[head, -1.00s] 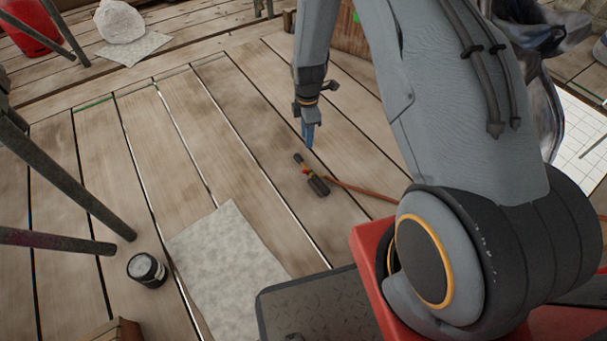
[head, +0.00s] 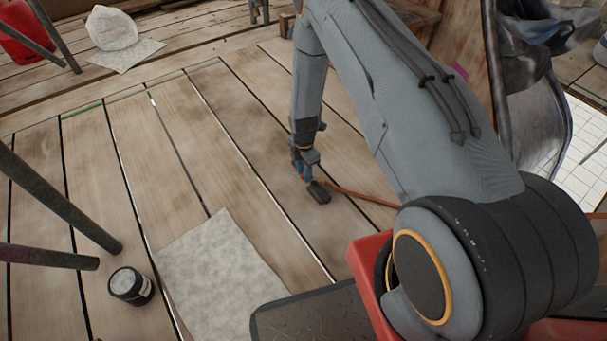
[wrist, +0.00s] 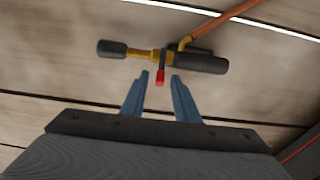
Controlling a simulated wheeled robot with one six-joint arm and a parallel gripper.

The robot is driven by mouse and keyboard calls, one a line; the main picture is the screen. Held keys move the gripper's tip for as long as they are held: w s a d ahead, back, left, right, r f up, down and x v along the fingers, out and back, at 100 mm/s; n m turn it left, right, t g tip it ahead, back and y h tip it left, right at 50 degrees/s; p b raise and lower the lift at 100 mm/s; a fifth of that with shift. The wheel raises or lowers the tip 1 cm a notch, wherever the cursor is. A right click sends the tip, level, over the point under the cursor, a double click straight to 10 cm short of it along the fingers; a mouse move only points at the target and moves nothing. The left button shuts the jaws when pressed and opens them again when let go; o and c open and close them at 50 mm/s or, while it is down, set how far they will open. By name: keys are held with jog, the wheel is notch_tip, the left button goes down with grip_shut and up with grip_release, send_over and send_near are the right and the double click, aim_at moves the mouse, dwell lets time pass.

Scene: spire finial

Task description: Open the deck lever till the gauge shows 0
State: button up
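A torch-like tool lies on the wooden deck, with a black handle (head: 318,192) at one end in the head view. In the wrist view it shows a brass body (wrist: 145,54), black ends and a small red-tipped lever (wrist: 160,78). An orange hose joins its body. My gripper (wrist: 160,88) is open, its two blue fingers apart on either side of the red tip. In the head view my gripper (head: 303,176) is low at the tool and hides part of it. I cannot make out a gauge.
An orange hose (head: 360,193) runs right from the tool. A grey sheet (head: 215,275) and a black can (head: 130,286) lie on the deck at the lower left. Grey poles (head: 60,205) stand at left. A white sack (head: 112,28) is at the back.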

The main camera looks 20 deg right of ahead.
jog(key=shift+f, duration=0.25)
grip_shut()
